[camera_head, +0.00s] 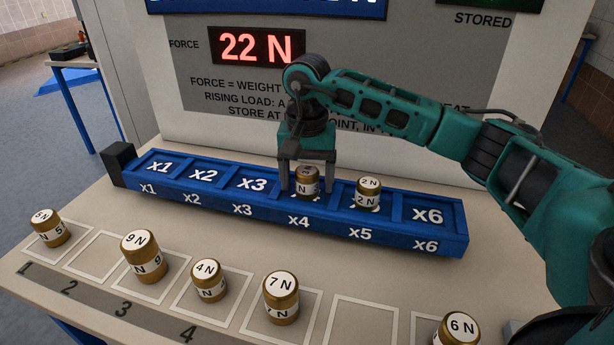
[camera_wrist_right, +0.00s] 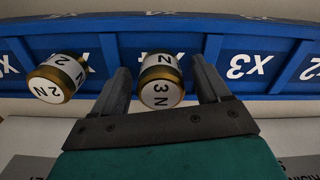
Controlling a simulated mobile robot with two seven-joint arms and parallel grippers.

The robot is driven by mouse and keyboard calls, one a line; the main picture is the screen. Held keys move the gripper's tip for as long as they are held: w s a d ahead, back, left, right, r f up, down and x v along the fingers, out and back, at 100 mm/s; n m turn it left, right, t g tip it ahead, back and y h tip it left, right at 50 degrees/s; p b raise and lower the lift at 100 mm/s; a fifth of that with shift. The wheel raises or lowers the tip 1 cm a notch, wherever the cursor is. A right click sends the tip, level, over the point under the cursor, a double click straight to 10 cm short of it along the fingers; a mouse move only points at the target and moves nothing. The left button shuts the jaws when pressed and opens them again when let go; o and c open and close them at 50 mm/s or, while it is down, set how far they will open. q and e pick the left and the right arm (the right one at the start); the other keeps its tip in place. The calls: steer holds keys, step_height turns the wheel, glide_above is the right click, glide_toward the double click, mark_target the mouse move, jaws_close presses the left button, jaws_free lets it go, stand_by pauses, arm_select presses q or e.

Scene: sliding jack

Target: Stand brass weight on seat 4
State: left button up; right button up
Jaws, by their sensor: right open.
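A blue beam (camera_head: 380,236) carries a row of seats marked x1 to x6. A brass weight (camera_head: 306,181) stands on seat x4; its label reads 3 N in the right wrist view (camera_wrist_right: 160,86). My right gripper (camera_head: 306,190) points down over seat x4 with its fingers open, one on each side of this weight. In the wrist view small gaps show between the fingers and the weight. A 2 N brass weight (camera_head: 368,193) stands on seat x5; it also shows in the wrist view (camera_wrist_right: 57,79). My left gripper is not in view.
Weights marked 5 N (camera_head: 50,228), 9 N (camera_head: 144,257), 4 N (camera_head: 209,281), 7 N (camera_head: 281,298) and 6 N (camera_head: 457,331) stand along the table front. Seats x1, x2, x3 and x6 are empty. The force display (camera_head: 257,46) behind reads 22 N.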

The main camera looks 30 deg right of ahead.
mark_target(307, 171)
steer(key=shift+r, duration=0.1)
step_height(307, 171, up, 12)
stand_by(0.5)
stand_by(0.5)
